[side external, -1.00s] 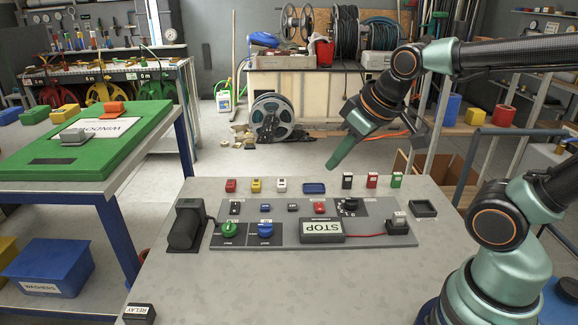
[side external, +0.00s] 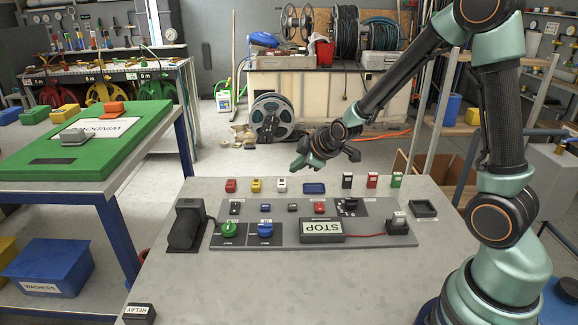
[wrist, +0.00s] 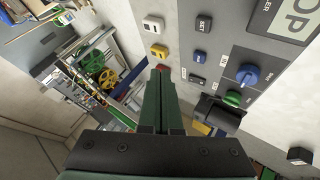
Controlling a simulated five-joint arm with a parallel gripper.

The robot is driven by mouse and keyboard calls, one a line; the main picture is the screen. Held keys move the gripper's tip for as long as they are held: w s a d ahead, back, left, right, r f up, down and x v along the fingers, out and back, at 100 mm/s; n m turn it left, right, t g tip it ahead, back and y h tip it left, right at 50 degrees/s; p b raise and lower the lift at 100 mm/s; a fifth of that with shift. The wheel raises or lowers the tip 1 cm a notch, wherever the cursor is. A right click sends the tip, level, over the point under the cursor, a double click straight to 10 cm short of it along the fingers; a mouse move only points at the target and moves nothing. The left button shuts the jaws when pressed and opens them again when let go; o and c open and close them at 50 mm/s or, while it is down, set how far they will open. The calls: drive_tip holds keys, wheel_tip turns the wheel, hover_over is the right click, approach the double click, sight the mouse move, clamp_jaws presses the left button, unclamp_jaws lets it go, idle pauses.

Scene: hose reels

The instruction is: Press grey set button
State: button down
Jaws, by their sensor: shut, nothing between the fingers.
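On the grey control panel (side external: 275,236), a row of small buttons runs along the far side. It holds a dark button (side external: 235,208), a blue button (side external: 266,208), a small dark-grey button (side external: 293,208) and a red button (side external: 320,208). The labels are too small to read, so I cannot tell for certain which is the set button. The dark-grey button also shows in the wrist view (wrist: 203,24). My gripper (side external: 297,165) is shut and empty, above and beyond the table's far edge. In the wrist view its green fingers (wrist: 160,75) point beside the loose blocks, apart from the panel.
Loose blocks stand behind the panel: red (side external: 231,185), yellow (side external: 256,185) and white (side external: 281,185). A STOP box (side external: 322,229), a green knob (side external: 229,229), a blue knob (side external: 265,229) and a black handset-like block (side external: 187,224) are nearby. The table's front is mostly clear.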

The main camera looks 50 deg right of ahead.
sight(296, 208)
drive_tip(key=shift+w+d+f, duration=0.15)
drive_tip(key=shift+d+f, duration=0.05)
drive_tip(key=shift+f, duration=0.15)
drive_tip(key=shift+f, duration=4.4)
drive_tip(key=shift+a+f, duration=0.1)
drive_tip(key=shift+f, duration=0.05)
drive_tip(key=shift+f, duration=0.25)
drive_tip(key=shift+f, duration=0.4)
drive_tip(key=shift+r, duration=0.8)
